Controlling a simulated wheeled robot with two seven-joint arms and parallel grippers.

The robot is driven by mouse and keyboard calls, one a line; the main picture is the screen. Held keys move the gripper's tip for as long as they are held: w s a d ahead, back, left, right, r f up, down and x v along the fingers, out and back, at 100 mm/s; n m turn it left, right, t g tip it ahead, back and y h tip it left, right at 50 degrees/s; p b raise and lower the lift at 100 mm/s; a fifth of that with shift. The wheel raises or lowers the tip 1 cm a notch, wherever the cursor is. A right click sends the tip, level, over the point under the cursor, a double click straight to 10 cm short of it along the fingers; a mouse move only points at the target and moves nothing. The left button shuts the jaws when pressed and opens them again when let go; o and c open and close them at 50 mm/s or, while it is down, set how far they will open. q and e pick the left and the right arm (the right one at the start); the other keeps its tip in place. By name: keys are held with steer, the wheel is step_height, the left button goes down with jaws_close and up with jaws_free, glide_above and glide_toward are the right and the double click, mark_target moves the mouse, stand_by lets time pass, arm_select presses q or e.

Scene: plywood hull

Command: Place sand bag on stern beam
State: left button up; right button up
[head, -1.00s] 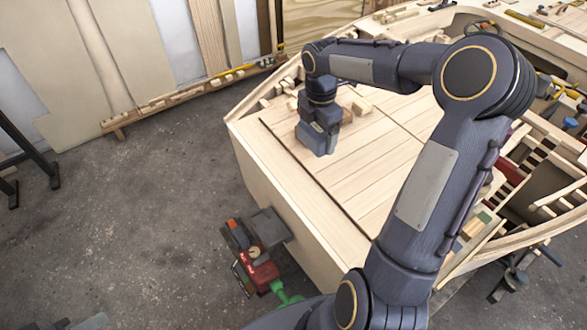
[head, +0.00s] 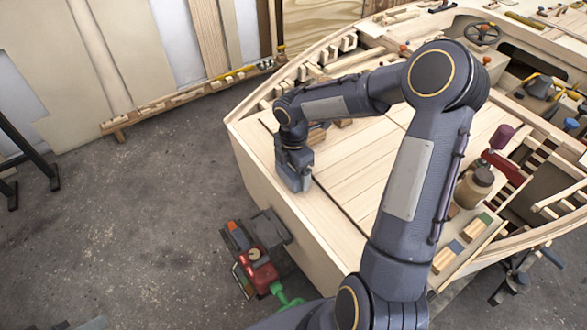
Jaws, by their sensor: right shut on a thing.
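My right gripper (head: 298,182) points down at the stern end of the plywood hull. It is shut, and what it holds is mostly hidden by the dark grey gripper, so I cannot make out the sand bag's shape. The stern beam (head: 322,222) is the pale wooden strip along the hull's near left edge, beside a dark seam in the deck. The gripper's lower end is over or just at this strip; I cannot tell whether anything touches it. My left gripper is not in view.
Wood blocks (head: 318,130) lie on the deck behind my right wrist. A brown jar (head: 474,187) and a purple-topped red tool (head: 500,138) stand at the hull's right side. A red and green machine (head: 260,272) is below the stern.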

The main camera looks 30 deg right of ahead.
steer(key=o, duration=1.2)
steer(key=shift+f, duration=0.1)
